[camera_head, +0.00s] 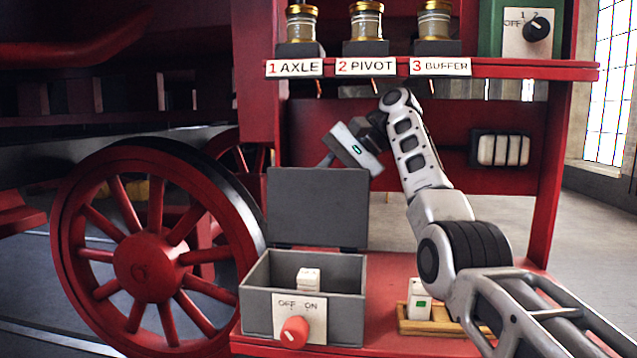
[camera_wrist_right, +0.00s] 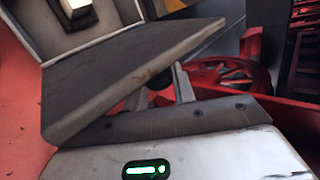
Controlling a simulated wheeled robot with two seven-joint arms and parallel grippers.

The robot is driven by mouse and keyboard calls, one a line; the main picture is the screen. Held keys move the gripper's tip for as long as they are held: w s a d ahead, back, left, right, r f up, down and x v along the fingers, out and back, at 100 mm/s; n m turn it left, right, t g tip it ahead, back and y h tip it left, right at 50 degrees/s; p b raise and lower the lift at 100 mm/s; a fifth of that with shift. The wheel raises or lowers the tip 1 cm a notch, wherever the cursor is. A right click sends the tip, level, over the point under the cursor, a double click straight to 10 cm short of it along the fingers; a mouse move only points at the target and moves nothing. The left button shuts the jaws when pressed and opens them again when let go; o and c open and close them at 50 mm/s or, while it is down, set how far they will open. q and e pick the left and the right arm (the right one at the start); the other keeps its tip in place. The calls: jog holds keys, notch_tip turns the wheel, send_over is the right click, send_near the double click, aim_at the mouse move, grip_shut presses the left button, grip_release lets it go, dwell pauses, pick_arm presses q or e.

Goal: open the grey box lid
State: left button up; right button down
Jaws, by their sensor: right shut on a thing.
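The grey box (camera_head: 345,292) stands on the red bench with its lid (camera_head: 318,208) raised about upright at the back, so the inside shows. My right gripper (camera_head: 325,161) is at the lid's top edge, reaching it from above and behind. In the right wrist view the lid (camera_wrist_right: 130,75) runs across in front of my right gripper (camera_wrist_right: 160,92), which is shut on the lid; the lid partly hides the fingertips. A small white block (camera_head: 308,279) is inside the box and also shows in the wrist view (camera_wrist_right: 76,12). My left gripper is not in view.
The box front has an OFF/ON plate with a red knob (camera_head: 294,332). A white block with a green mark (camera_head: 419,300) stands in a wooden tray (camera_head: 408,325) to the right. A shelf with labelled jars (camera_head: 365,22) hangs above. A red wheel (camera_head: 150,265) is left.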

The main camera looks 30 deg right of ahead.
jog(key=shift+f, duration=0.15)
jog(key=c, duration=1.2)
grip_release()
jog(key=shift+a, duration=0.1)
